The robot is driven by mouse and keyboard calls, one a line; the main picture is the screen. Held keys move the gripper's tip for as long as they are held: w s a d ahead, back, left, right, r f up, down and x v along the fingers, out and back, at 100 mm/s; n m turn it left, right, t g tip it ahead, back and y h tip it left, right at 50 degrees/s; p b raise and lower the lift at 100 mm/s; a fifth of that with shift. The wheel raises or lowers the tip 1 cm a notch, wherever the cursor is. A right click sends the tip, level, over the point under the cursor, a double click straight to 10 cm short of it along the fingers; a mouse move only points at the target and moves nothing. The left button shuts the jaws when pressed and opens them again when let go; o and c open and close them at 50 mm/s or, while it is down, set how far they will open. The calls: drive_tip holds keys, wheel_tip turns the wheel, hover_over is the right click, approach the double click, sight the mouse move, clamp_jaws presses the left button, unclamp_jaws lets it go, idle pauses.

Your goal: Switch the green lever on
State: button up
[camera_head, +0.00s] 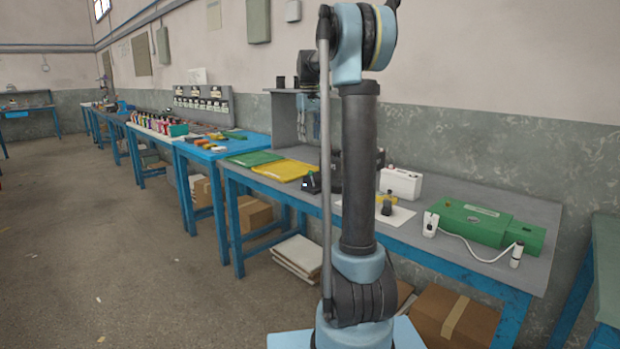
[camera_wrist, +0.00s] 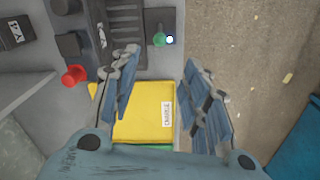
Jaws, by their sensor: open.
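A small green knob (camera_wrist: 159,40), which looks like the green lever's end, shows at the top middle of the wrist view, on a grey panel with dark parts. A bright white spot touches its right side. My gripper (camera_wrist: 162,57) is open and empty, with one finger on either side of the picture. The green knob appears between and beyond the fingertips, apart from them. I cannot tell which way the lever is set.
A red knob (camera_wrist: 74,75) is left of the left finger. A green case (camera_head: 470,222) sits at the bench's right. Open floor (camera_wrist: 245,60) is on the right.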

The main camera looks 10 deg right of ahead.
sight(311, 176)
drive_tip(key=f, duration=1.7)
drive_tip(key=shift+d, duration=0.25)
drive_tip(key=shift+c, duration=0.4)
clamp_jaws()
